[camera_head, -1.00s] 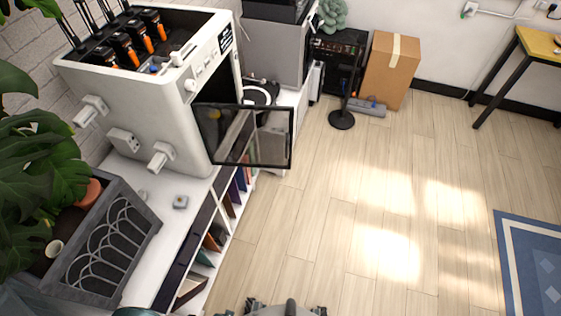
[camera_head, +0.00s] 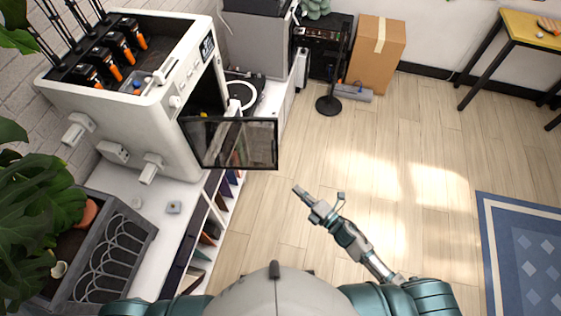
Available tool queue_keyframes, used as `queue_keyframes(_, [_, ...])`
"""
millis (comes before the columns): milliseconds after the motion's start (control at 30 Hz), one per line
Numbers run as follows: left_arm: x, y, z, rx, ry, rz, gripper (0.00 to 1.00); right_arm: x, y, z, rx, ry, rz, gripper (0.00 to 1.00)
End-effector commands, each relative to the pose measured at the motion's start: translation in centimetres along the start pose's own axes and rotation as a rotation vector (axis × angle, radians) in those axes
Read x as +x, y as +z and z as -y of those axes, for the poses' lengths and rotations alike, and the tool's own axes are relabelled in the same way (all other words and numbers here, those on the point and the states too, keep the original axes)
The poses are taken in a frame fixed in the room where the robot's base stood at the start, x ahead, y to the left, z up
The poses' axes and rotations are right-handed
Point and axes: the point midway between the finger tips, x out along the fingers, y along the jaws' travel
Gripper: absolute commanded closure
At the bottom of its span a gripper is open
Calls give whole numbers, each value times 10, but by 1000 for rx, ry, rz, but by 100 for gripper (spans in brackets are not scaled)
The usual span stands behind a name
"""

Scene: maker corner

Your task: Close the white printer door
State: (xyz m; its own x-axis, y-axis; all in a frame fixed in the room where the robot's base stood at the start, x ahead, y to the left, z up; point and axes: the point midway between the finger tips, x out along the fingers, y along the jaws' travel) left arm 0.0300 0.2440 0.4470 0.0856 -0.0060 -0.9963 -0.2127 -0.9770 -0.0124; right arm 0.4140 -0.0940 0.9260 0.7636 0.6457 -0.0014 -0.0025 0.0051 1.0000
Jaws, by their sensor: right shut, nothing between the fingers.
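The white printer (camera_head: 148,122) stands on a white shelf at the left of the head view. Its door (camera_head: 236,143), a dark-framed see-through panel, is swung open to the right, out over the shelf edge and floor. The printer's front opening (camera_head: 205,98) shows dark behind it. My right gripper (camera_head: 300,193) is shut and empty, below and to the right of the door, apart from it, over the wooden floor. My left gripper is not in view.
The white shelf (camera_head: 150,225) holds books below and a grey planter box (camera_head: 115,262) with a leafy plant. A black stand (camera_head: 328,105) and a cardboard box (camera_head: 376,52) are at the back. The floor (camera_head: 400,180) right of the door is clear.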

Motion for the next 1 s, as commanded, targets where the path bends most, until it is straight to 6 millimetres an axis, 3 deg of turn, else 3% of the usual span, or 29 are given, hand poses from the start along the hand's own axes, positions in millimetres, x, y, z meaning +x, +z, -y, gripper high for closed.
queue_keyframes(500, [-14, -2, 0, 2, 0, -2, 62, 100, 0, -2, 2, 1, 2, 100])
queue_keyframes(700, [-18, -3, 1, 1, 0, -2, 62, 117, 22, 0, 2, 0, 3, 100])
queue_keyframes(1000, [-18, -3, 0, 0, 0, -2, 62, 123, 30, 1, 4, 0, 3, 100])
